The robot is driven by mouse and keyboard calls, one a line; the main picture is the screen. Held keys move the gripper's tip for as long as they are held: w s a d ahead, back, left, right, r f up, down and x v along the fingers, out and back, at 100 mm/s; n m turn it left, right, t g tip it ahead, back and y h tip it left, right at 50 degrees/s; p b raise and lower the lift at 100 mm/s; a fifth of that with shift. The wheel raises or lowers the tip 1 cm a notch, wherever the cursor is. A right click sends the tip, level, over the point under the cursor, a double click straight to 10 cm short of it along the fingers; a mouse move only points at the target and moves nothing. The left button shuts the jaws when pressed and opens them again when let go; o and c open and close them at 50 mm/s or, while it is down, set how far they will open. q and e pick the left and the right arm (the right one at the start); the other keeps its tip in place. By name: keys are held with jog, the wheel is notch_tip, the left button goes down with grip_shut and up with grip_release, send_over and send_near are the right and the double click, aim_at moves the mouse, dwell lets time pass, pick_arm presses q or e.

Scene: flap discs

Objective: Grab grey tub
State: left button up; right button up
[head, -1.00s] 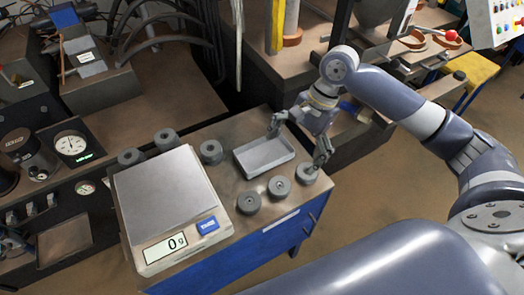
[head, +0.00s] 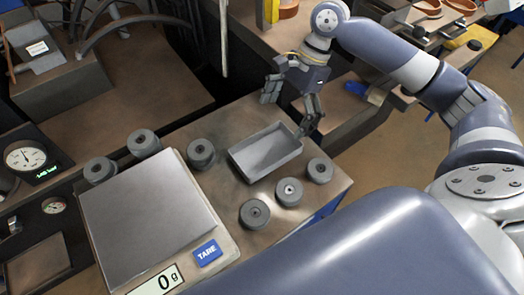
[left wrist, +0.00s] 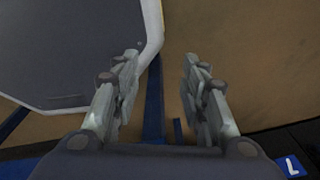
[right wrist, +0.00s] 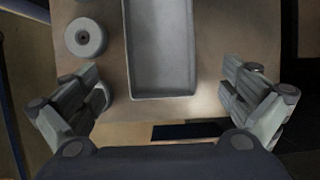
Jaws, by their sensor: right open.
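The grey tub (head: 233,158) is a shallow open rectangular tray, empty, on the small bench to the right of the scale. It also shows in the right wrist view (right wrist: 160,84), where its near end lies between and beyond my fingers. My right gripper (head: 289,106) is open and empty at the tub's far right side, apart from it as far as I can tell. Its fingers stand wide apart in the right wrist view (right wrist: 167,78). My left gripper (left wrist: 158,75) is open and empty in the left wrist view; it does not show in the head view.
Several grey flap discs stand around the tub, including one disc (head: 319,170) near its right end and another (head: 201,153) to its left. A scale (head: 145,215) reading 0 g fills the bench's left side. Machinery stands behind.

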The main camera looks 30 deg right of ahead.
send_near(262, 156)
jog(key=shift+s+d+f, duration=0.25)
jog(key=shift+d+f, duration=0.05)
jog(key=shift+f, duration=0.3)
jog(key=a+f, duration=0.1)
jog(key=f, duration=0.1)
jog(key=a+f+p, duration=0.1)
jog(key=a+f, duration=0.1)
jog(key=shift+a+f, duration=0.15)
jog(key=shift+f, duration=0.35)
jog(key=c, duration=1)
